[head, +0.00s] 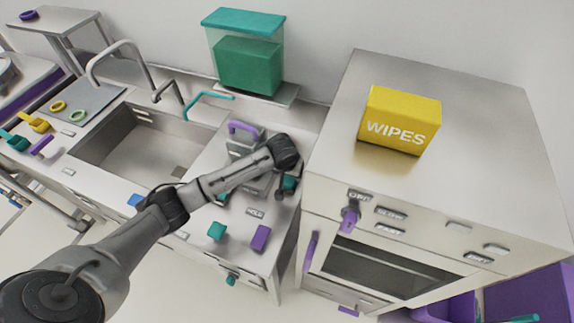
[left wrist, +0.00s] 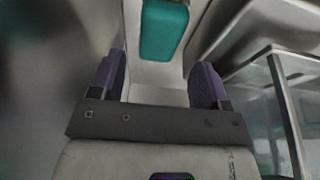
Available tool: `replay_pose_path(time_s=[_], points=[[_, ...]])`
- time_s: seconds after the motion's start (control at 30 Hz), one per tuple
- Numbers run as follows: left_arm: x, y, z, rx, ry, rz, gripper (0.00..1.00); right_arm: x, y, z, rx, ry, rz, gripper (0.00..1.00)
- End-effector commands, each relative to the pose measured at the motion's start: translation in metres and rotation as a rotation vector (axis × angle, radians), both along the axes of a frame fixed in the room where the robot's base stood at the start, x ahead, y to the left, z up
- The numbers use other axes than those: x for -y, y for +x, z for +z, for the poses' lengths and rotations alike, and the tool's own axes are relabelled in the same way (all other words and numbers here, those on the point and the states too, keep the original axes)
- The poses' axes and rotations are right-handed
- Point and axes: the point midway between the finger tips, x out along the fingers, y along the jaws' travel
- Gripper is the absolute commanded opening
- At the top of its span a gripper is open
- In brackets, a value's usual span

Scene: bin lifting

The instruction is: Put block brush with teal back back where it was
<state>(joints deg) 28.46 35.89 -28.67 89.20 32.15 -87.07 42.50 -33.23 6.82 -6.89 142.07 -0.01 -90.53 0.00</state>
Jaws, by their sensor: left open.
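My left arm reaches across the counter in the head view, and its gripper (head: 284,190) is low beside the steel cabinet's left side, mostly hidden by my wrist. In the left wrist view my left gripper (left wrist: 158,82) is open, with its two purple fingers apart and nothing between them. A teal rounded block (left wrist: 164,30) lies ahead of the fingertips, apart from them; it may be the brush's teal back, but no bristles show. A teal piece (head: 290,183) also shows by the gripper in the head view; I cannot tell if it is the same thing. My right gripper is not in view.
A steel cabinet with a yellow WIPES box (head: 400,120) on top stands to the right. A clear teal-lidded container (head: 245,50) is behind the counter. A sink (head: 145,145) is to the left.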

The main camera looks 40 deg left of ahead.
Motion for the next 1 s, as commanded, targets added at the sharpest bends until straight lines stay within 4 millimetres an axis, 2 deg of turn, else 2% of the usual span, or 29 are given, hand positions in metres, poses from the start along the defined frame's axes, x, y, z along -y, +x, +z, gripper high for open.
replay_pose_path(time_s=[0.1, 0.33, 1.0], points=[[0.002, -0.005, 0.019, 0.003, 0.002, -0.002, 0.7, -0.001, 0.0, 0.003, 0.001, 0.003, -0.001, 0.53], [0.004, -0.01, 0.039, 0.001, -0.001, 0.0, 0.7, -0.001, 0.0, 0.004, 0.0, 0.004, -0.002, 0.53], [0.004, -0.012, 0.043, 0.001, 0.0, 0.0, 0.7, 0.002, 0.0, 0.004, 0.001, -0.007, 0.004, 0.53]])
